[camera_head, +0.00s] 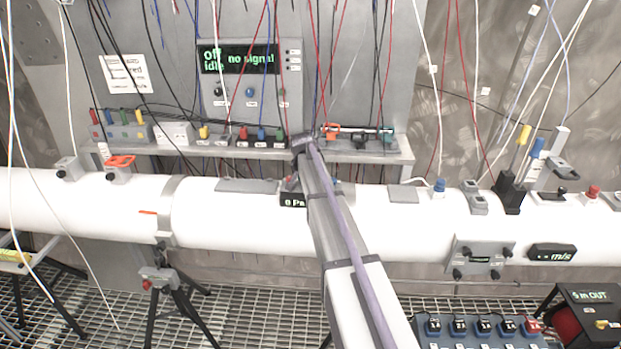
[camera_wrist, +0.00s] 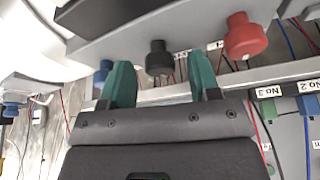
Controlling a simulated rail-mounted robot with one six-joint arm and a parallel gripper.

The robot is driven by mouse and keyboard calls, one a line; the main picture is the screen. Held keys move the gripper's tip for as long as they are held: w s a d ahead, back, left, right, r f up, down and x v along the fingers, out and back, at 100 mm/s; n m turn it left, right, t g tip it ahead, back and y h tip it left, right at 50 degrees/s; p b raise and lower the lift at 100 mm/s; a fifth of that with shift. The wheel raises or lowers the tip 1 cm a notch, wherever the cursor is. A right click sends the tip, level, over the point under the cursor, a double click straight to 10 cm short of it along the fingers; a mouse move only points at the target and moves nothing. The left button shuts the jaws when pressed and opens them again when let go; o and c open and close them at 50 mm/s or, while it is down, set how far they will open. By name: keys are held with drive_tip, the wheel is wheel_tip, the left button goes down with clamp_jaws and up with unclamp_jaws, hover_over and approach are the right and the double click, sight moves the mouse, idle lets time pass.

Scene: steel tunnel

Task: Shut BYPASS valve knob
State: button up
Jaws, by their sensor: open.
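In the wrist view, my gripper (camera_wrist: 159,62) is open, its two green fingers spread apart. A black knob (camera_wrist: 159,57) shows between the fingertips, with visible gaps to both fingers. A red knob (camera_wrist: 245,37) stands to the right of the right finger. A blue knob (camera_wrist: 103,74) is just left of the left finger and partly hidden by it. Small white labels beside the knobs are too small to read, so I cannot tell which knob is BYPASS. In the head view, my arm hides the gripper and most of this knob panel.
The white pipe (camera_head: 240,215) crosses the head view, with a "0 Pa" display (camera_head: 293,200) beside my arm. Behind it, a shelf (camera_head: 230,150) carries several coloured connectors. Loose wires hang in front. In the wrist view, boxes labelled No.3 (camera_wrist: 268,91) and No.2 (camera_wrist: 308,86) are at right.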

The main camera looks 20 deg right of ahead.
drive_tip(key=p+v, duration=1)
drive_tip(key=shift+s+r, duration=0.15)
drive_tip(key=shift+r, duration=0.2)
drive_tip(key=shift+a, duration=0.15)
drive_tip(key=s+a+f+n+g+y+b, duration=0.1)
drive_tip(key=s+a+f+n+b, duration=0.2)
drive_tip(key=s+a+f+b, duration=0.3)
drive_tip(key=s+a+f+n+g+y+b, duration=0.1)
drive_tip(key=s+a+f+n+b, duration=0.2)
drive_tip(key=s+a+f+b, duration=0.4)
drive_tip(key=s+a+f+n+g+y+b, duration=0.1)
drive_tip(key=s+a+f+n+b, duration=0.2)
drive_tip(key=s, duration=1.5)
drive_tip(key=a+f+b, duration=0.4)
drive_tip(key=f+b, duration=0.2)
drive_tip(key=f, duration=0.1)
drive_tip(key=shift+s, duration=0.25)
